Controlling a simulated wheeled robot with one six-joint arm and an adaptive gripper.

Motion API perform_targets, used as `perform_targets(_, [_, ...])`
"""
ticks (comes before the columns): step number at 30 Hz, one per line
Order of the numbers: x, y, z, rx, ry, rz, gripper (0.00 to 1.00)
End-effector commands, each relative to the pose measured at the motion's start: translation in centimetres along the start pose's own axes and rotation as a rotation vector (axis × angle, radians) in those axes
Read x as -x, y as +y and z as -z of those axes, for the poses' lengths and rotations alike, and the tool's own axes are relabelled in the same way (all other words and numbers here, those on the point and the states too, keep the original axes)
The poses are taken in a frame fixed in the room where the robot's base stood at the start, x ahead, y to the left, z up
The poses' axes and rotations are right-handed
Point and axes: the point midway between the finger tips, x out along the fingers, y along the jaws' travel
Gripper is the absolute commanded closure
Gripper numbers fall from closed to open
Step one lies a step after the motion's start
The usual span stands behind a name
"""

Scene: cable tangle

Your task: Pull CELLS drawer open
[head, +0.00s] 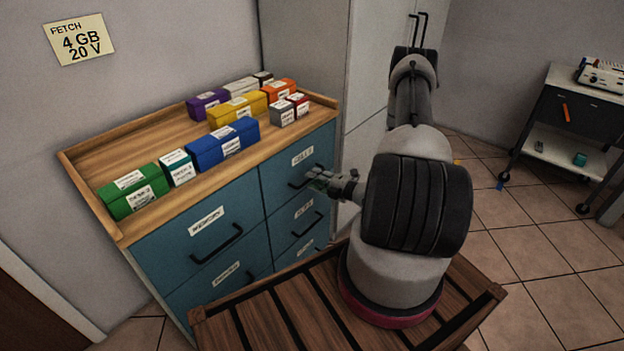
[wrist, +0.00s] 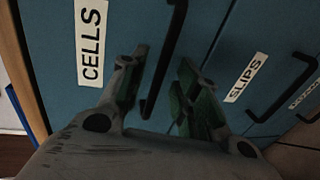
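The CELLS drawer (head: 281,175) is the blue top right front of the cabinet and looks shut, flush with its neighbours. Its white label (wrist: 90,42) shows at the upper left of the wrist view. Its black bar handle (wrist: 169,55) runs down between the green-padded fingers of my gripper (wrist: 158,88). The fingers stand apart on either side of the handle, with a gap around it; I cannot tell whether either touches. In the head view my gripper (head: 318,180) is at the drawer front, covering part of the handle.
The SLIPS drawer (wrist: 245,80) and its handle are beside the CELLS drawer in the wrist view. The MEMORY drawer (head: 175,235) is left of it in the head view. Several coloured boxes stand on the wooden cabinet top (head: 95,165). A trolley (head: 555,125) stands far right.

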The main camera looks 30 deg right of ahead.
Motion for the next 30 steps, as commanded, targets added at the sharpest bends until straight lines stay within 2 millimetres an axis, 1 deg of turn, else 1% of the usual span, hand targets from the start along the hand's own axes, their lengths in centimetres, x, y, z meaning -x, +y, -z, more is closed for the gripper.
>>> perform_targets(1, [-0.8, 0.0, 0.1, 0.003, 0.004, 0.000, 0.68])
perform_targets(3, [-1.5, 0.0, 0.0, 0.002, 0.002, 0.001, 0.68])
perform_targets(6, [-2.1, 0.0, 0.1, 0.002, 0.002, 0.001, 0.68])
perform_targets(14, [-2.2, 0.0, 0.0, 0.002, 0.001, 0.001, 0.68])
perform_targets(17, [-2.2, 0.0, 0.0, 0.002, 0.001, 0.000, 0.85])
perform_targets(19, [-2.2, 0.0, 0.0, 0.002, 0.001, 0.000, 0.97])
perform_targets(20, [-2.2, 0.0, 0.0, 0.002, 0.001, 0.000, 1.00])
perform_targets(30, [-1.9, -0.1, 0.0, 0.002, 0.000, 0.001, 1.00])
